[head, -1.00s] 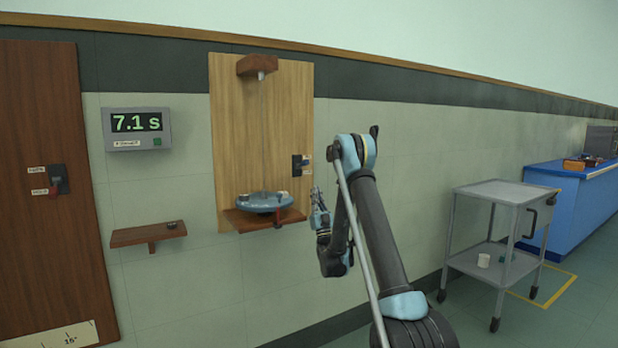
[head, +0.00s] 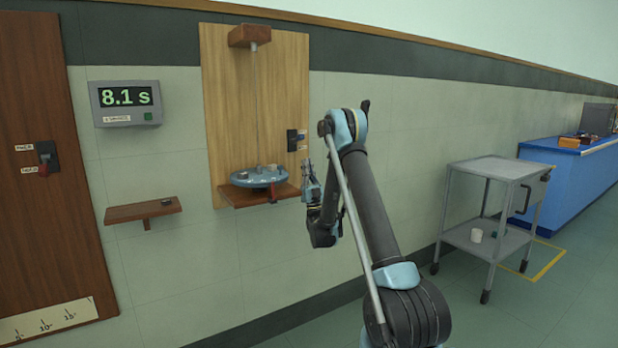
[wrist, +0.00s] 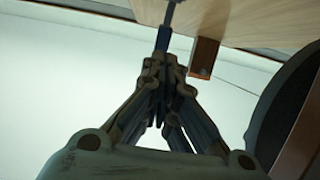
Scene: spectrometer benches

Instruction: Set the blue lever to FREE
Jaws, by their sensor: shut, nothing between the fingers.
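The blue lever (head: 301,136) is on a dark switch plate at the right edge of a light wooden panel (head: 228,100). It is small in the head view, with pale labels beside it whose words I cannot read. In the wrist view a blue bar (wrist: 163,38), apparently this lever, lies just beyond my fingertips. My gripper (head: 307,165) is just below the switch plate, fingers upward. In the wrist view its fingers (wrist: 158,72) are shut together and empty. I cannot tell whether they touch the lever.
A blue-grey disc (head: 258,179) hangs on a thread above a wooden shelf (head: 232,197), left of my gripper. A timer (head: 126,103) reads 8.1 s. A grey cart (head: 490,170) stands right; floor between is clear.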

